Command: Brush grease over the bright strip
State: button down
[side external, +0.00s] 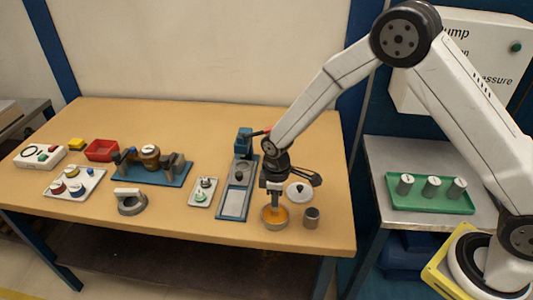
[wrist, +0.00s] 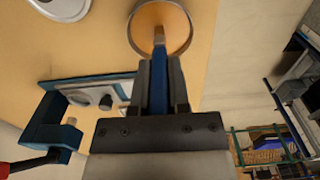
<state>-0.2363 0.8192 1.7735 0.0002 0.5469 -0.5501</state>
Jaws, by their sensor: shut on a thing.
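My gripper (side external: 272,186) is shut on a brush, whose blue handle (wrist: 159,82) shows between the fingers in the wrist view. The gripper points down over a round pot with orange grease (side external: 274,222), which also shows in the wrist view (wrist: 184,22). The brush's far end is at the pot; I cannot tell whether the bristles touch the grease. The bright strip (side external: 235,204) is a pale panel on a blue-framed fixture (side external: 223,207) left of the pot. My gripper is to the right of the strip, apart from it.
A blue clamp with a red handle (side external: 243,140) stands at the fixture's back end. A white round lid (side external: 299,192) and a small grey cylinder (side external: 311,217) are right of the pot. A small tray (side external: 203,190) sits left of the fixture. Free table lies at the front left.

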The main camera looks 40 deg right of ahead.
jog(key=shift+r, duration=3.45)
jog(key=shift+s+d+r+m, duration=0.15)
jog(key=shift+d+m, duration=0.15)
jog(key=shift+d, duration=0.15)
jog(key=s+d+r+m, duration=0.3)
jog(key=s+d+m, duration=0.1)
jog(key=d+m, duration=0.4)
jog(key=shift+s+d+r, duration=0.15)
jog(key=shift+s+d, duration=0.2)
jog(key=shift+d, duration=0.5)
jog(key=w+a+f, duration=0.2)
jog(key=w+a, duration=0.4)
jog(key=a, duration=0.3)
jog(key=w+a+f, duration=0.2)
jog(key=w+a, duration=0.4)
jog(key=a, duration=0.4)
jog(key=shift+w+a, duration=0.25)
jog(key=shift+a, duration=0.05)
